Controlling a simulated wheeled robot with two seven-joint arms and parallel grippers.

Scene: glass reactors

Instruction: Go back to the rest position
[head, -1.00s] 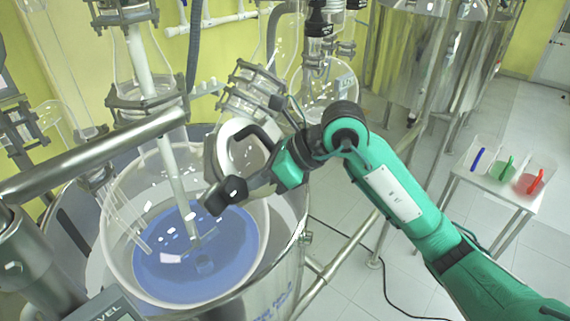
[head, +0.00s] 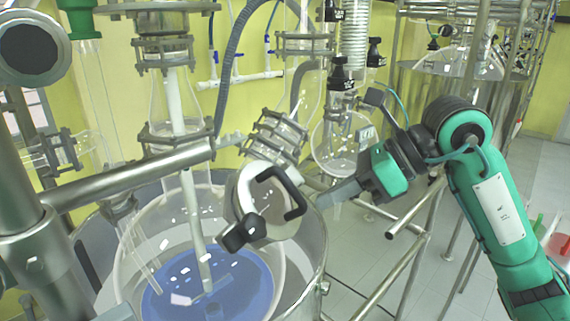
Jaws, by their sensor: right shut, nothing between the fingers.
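My right gripper (head: 324,201), on the green arm, is shut with nothing in it. Its grey fingers point left, just right of the glass reactor's open round lid (head: 247,192). The lid has a black handle (head: 290,195) and stands tilted up at the rim of the reactor vessel (head: 128,262). The fingers look apart from the handle, with a small gap in the picture. Blue liquid (head: 235,285) and a white stirrer shaft (head: 196,225) show inside the vessel. My left gripper is out of view.
A thick metal pipe (head: 125,175) crosses in front of the vessel on the left. Glass flasks (head: 342,145) and clamps stand behind my gripper. Steel frame rails (head: 408,215) run below my arm. A steel tank (head: 440,95) stands at the back right. Floor shows at right.

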